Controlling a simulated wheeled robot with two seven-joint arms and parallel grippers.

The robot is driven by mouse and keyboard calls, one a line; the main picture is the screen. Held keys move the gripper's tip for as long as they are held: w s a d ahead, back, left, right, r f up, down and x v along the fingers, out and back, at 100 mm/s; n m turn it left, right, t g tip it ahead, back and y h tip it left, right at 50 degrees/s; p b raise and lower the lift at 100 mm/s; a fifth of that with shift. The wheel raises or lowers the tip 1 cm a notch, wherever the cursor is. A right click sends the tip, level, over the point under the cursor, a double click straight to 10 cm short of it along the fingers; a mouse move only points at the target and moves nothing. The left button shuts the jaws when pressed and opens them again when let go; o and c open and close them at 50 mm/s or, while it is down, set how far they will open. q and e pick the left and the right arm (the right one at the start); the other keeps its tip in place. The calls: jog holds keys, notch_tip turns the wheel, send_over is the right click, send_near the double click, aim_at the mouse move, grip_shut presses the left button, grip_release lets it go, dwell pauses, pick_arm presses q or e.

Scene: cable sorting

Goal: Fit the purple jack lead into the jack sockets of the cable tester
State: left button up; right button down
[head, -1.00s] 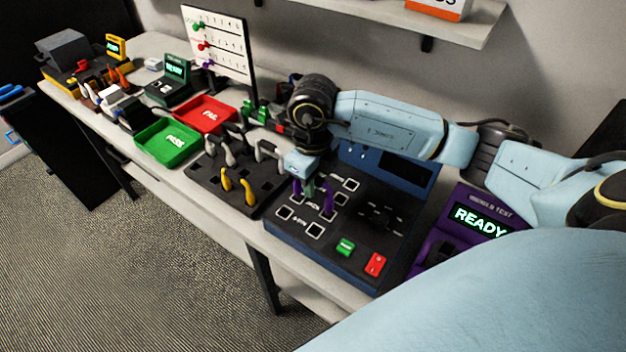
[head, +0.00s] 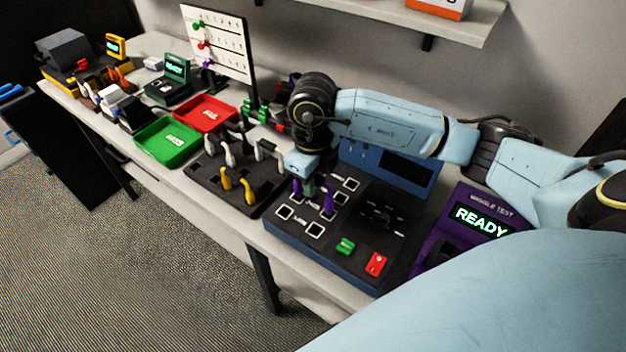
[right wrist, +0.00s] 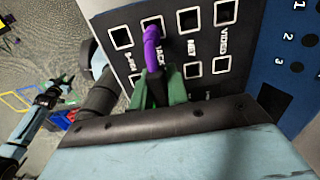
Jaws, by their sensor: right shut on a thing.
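The purple jack lead (head: 328,198) is held over the dark panel of the cable tester (head: 345,237). My right gripper (head: 309,183) is shut on it, pointing down. In the right wrist view the lead (right wrist: 152,45) arches between the green fingers (right wrist: 158,92) of the gripper and the upper socket of the column marked JACK. Its lower end is hidden behind the fingers. I cannot tell whether the ends sit inside the sockets. An arm, apparently my left one, with a dark gripper (right wrist: 50,97) shows small at the left of the wrist view; its jaws are unclear.
A black holder (head: 205,183) with grey and yellow leads stands left of the tester. Green (head: 168,143) and red (head: 205,113) trays lie farther left. A purple tester (head: 470,228) reading READY is at right. The tester has green (head: 345,246) and red (head: 375,264) buttons.

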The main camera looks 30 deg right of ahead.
jog(key=shift+f+b, duration=0.9)
jog(key=shift+b, duration=0.1)
dwell(1.2)
jog(key=c, duration=1.3)
grip_release()
jog(key=shift+o, duration=0.5)
jog(key=o, duration=0.5)
jog(key=shift+r, duration=0.1)
jog(key=shift+r+p, duration=2.75)
jog(key=shift+r, duration=1.2)
